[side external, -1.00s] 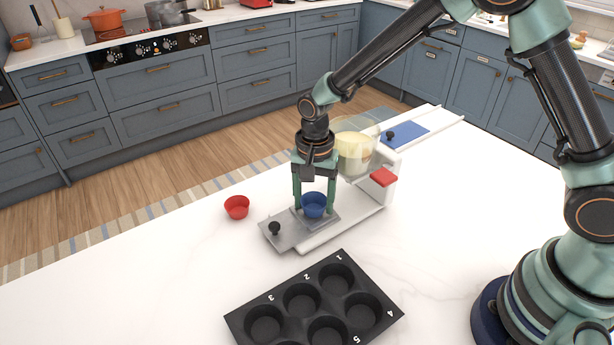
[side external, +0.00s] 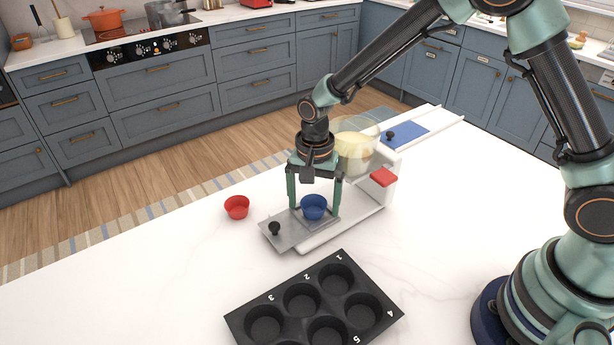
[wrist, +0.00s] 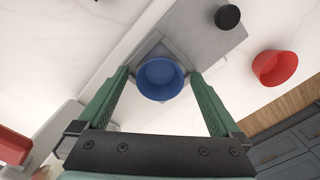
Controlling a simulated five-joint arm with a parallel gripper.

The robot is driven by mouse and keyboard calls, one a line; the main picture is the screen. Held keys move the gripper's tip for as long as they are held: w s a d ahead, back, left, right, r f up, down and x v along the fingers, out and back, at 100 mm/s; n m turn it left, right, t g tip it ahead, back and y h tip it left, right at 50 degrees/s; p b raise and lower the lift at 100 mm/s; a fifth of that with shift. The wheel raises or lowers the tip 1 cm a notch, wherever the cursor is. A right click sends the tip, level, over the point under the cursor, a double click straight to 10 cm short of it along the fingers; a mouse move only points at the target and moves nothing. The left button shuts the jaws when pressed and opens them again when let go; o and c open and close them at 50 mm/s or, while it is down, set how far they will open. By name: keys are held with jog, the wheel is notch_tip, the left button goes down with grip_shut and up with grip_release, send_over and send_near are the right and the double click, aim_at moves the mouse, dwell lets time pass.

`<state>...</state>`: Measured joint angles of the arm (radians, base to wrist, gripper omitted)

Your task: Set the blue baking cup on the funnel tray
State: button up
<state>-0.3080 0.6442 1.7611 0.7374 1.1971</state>
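The blue baking cup (side external: 314,207) stands upright on the grey funnel tray (side external: 290,236), near the tray's inner end. In the wrist view the blue cup (wrist: 160,79) sits on the grey tray (wrist: 205,45), which has a black knob. My gripper (side external: 314,208) is open around the cup, pointing down. In the wrist view the fingers of my gripper (wrist: 160,75) stand apart on either side of the cup, with a gap on each side.
A red baking cup (side external: 237,207) stands on the counter left of the tray. A black muffin tin (side external: 315,305) with numbered wells lies in front. The clear funnel bowl (side external: 357,150) with pale batter and a red lever (side external: 383,177) stand behind the tray.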

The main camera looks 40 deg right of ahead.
notch_tip(320, 180, up, 18)
jog(key=s+r+n+t, duration=0.1)
jog(key=s+n, duration=0.1)
jog(key=n, duration=0.4)
jog(key=s+d+r+n+t, duration=0.2)
jog(key=s+d+n+t, duration=0.2)
jog(key=s+d, duration=0.7)
jog(key=shift+d+r+t, duration=0.25)
jog(key=shift+d+t, duration=0.05)
jog(key=shift+d, duration=0.8)
jog(key=shift+c, duration=0.3)
